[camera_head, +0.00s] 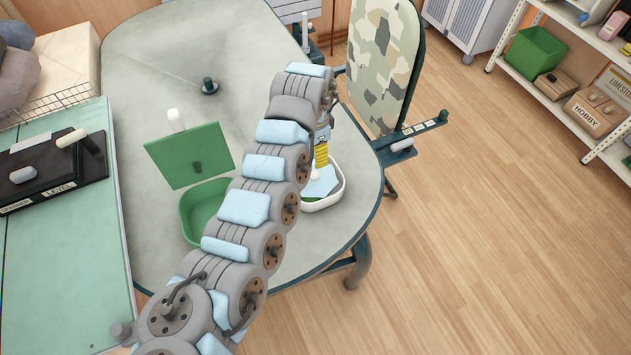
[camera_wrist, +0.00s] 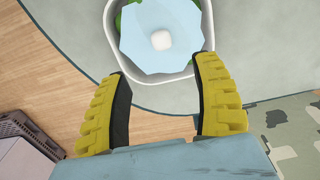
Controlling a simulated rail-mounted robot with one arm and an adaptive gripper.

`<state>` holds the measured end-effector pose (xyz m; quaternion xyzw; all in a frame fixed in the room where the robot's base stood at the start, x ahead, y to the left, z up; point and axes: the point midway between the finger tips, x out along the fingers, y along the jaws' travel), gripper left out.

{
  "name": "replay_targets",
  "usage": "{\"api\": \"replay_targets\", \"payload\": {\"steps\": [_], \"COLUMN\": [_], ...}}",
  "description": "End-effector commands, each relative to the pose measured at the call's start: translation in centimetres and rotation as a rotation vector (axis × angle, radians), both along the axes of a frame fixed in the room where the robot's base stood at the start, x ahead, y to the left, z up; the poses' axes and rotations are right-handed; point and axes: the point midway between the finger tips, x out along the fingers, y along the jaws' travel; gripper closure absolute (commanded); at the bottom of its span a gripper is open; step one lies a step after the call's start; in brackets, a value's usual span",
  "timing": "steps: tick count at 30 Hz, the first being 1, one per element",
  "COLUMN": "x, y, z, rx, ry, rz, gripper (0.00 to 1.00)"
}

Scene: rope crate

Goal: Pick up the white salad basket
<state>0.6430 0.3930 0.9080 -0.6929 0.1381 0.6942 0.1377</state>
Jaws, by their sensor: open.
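The white salad basket (camera_head: 334,195) stands on the grey-green table near its right edge, partly hidden behind my arm in the head view. In the wrist view its white rim (camera_wrist: 110,40) shows at the top, cut off by the frame. A pale blue faceted piece with a white knob (camera_wrist: 161,40) lies inside it, with green bits around its edge. My gripper (camera_wrist: 160,70) has two yellow ribbed fingers, spread apart, with nothing between them. In the head view my gripper (camera_head: 321,155) is just above the basket. The fingertips appear near the basket's near rim; I cannot tell whether they touch.
A green box (camera_head: 190,222) with a raised green panel (camera_head: 190,156) stands left of my arm.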

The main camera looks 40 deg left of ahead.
Motion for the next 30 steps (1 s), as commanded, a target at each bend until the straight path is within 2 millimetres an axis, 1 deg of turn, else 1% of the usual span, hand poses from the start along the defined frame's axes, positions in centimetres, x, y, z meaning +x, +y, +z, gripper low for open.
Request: {"api": "replay_targets", "payload": {"steps": [1,6,9,12,18,27,30], "x": [0.0,0.0,0.0,0.1,0.0,0.1,0.1], "y": [0.0,-0.1,-0.1,0.0,0.0,0.2,0.2], "z": [-0.9,-3.9,-5.3,-6.2,-7.2,-10.9,-11.6], "rx": [-0.001,-0.002,-0.001,0.001,0.000,0.000,0.000], "ry": [0.003,0.003,0.003,-0.002,0.000,0.000,-0.002], "rz": [0.000,-0.001,-0.001,0.001,-0.001,0.000,0.000], "gripper": [0.35,0.35,0.35,0.35,0.35,0.35,0.35]}}
